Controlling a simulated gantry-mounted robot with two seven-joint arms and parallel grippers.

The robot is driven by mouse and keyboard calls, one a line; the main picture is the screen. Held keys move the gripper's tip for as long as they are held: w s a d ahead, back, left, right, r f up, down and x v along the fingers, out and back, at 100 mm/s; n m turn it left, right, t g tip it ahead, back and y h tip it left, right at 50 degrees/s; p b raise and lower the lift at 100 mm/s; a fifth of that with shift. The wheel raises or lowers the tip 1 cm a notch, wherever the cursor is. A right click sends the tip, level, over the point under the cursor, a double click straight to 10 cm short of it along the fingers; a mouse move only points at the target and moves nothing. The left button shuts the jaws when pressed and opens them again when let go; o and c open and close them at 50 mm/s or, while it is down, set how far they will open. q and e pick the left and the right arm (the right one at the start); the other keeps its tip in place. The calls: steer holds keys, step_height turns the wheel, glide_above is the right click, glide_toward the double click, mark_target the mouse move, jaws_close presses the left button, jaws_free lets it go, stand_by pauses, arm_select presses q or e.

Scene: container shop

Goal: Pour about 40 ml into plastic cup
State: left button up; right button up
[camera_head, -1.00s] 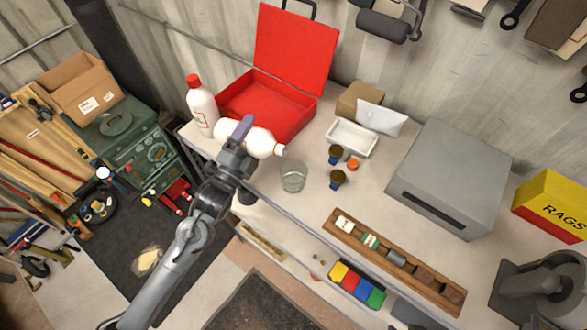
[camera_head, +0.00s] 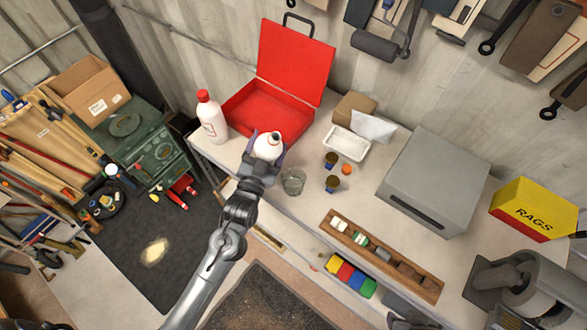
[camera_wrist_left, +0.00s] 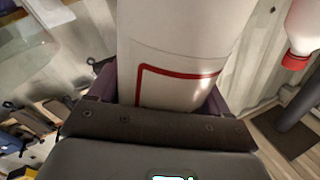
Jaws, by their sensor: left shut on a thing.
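My left gripper (camera_head: 265,150) is shut on a white bottle (camera_head: 268,143). The bottle is uncapped, with its dark mouth facing up toward the head camera, and looks roughly upright. In the left wrist view the bottle (camera_wrist_left: 175,50) fills the middle, its red outlined label facing the camera, between the purple fingers. The clear plastic cup (camera_head: 293,181) stands on the bench just right of and below the gripper, apart from the bottle. I cannot tell how much liquid is in it. My right gripper is not in view.
A second white bottle with red cap (camera_head: 211,118) stands left of the open red case (camera_head: 268,105). A white tray (camera_head: 346,143), wooden rack (camera_head: 380,255) and grey box (camera_head: 435,180) are farther right.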

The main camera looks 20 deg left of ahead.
mark_target(269, 135)
arm_select(q)
steer(key=shift+d+n+p, duration=0.1)
steer(key=shift+n+p, duration=0.6)
steer(key=shift+n, duration=0.1)
steer(key=shift+n+g+p, duration=0.4)
steer(key=shift+n+g, duration=0.1)
steer(key=shift+n, duration=0.9)
steer(key=shift+d+r, duration=0.2)
steer(key=shift+r, duration=1)
steer(key=shift+d+r, duration=0.15)
steer(key=shift+r, duration=1.2)
